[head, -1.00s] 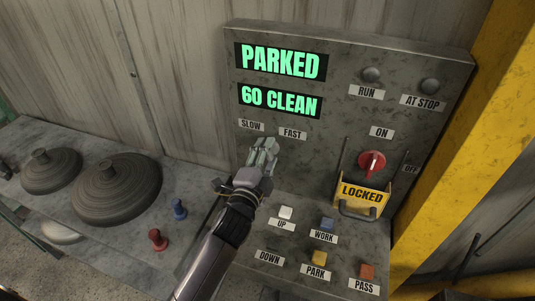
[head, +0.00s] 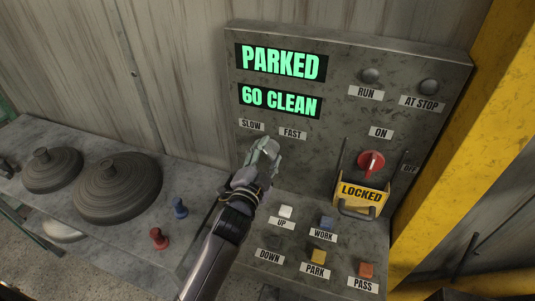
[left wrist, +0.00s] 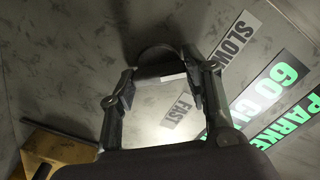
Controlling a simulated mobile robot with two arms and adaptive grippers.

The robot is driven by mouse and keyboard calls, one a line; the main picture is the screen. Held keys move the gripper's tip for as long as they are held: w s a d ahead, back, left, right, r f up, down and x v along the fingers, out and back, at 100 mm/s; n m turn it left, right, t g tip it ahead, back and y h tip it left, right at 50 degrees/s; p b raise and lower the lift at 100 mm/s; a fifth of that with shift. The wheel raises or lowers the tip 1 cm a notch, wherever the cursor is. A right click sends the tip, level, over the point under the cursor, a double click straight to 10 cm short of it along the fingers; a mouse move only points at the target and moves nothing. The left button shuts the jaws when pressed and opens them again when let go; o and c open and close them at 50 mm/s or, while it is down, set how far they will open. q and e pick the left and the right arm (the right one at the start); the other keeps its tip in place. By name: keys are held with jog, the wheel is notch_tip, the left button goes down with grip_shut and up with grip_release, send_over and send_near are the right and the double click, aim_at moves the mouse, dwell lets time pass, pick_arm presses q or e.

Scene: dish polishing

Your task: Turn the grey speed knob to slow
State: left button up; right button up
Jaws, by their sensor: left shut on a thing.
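The grey speed knob (left wrist: 158,70) sits on the panel between my left fingers in the left wrist view. A short white mark shows on it. The SLOW label (left wrist: 233,40) is to its upper right and the FAST label (left wrist: 180,109) to its lower right. In the head view my left gripper (head: 264,152) is at the panel just below the SLOW (head: 251,125) and FAST (head: 292,133) labels and hides the knob. The gripper (left wrist: 162,88) is shut on the knob, one finger on each side. My right gripper is not in view.
The panel display (head: 281,62) reads PARKED, with 60 CLEAN below. Several push buttons, such as the white UP button (head: 286,212), lie below my gripper. A red switch (head: 371,163) with a yellow LOCKED tag (head: 361,195) is to the right. Round grey discs (head: 117,187) stand left.

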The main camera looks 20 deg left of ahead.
pick_arm(q)
jog(key=shift+f, duration=0.15)
jog(key=o, duration=1.2)
jog(key=shift+c, duration=0.2)
jog(key=s, duration=1.2)
jog(key=shift+a, duration=0.2)
